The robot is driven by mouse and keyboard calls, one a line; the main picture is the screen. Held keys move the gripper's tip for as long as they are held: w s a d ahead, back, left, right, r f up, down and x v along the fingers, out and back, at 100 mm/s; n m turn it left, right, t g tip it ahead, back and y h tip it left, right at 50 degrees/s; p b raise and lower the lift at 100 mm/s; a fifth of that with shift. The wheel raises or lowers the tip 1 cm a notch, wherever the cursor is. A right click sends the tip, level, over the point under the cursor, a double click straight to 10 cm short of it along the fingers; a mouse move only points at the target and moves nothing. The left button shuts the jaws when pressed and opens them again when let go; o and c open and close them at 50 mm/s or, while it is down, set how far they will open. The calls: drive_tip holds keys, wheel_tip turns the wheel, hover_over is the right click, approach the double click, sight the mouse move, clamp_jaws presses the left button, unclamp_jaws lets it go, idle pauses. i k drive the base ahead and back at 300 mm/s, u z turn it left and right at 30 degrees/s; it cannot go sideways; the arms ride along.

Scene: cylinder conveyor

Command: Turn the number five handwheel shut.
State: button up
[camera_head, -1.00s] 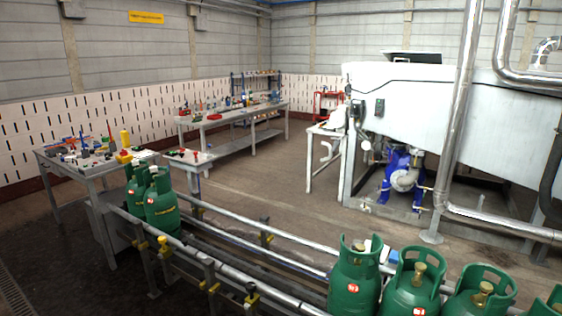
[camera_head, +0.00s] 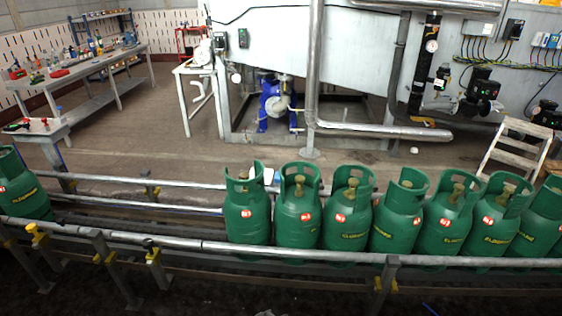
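Several green gas cylinders (camera_head: 296,232) stand upright in a row on the conveyor (camera_head: 200,246). Each has a collar around a brass-coloured valve (camera_head: 352,188) on top, and round red-and-white labels show on their fronts. No number five is legible on any cylinder or valve. I cannot tell which handwheel is number five, or whether any valve is open or shut. Another green cylinder (camera_head: 20,190) stands apart at the left edge, partly cut off. My gripper is not in view.
Metal rails (camera_head: 330,255) run along the conveyor's front, with yellow-knobbed brackets. Behind it stand a blue pump (camera_head: 270,104), a large white machine (camera_head: 270,40), a stepladder (camera_head: 515,150) and a workbench (camera_head: 85,68). The floor (camera_head: 130,135) between conveyor and workbench is clear.

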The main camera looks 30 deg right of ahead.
sight(352, 181)
drive_tip(key=z, duration=4.3)
drive_tip(key=i, duration=0.1)
drive_tip(key=u, duration=3.1)
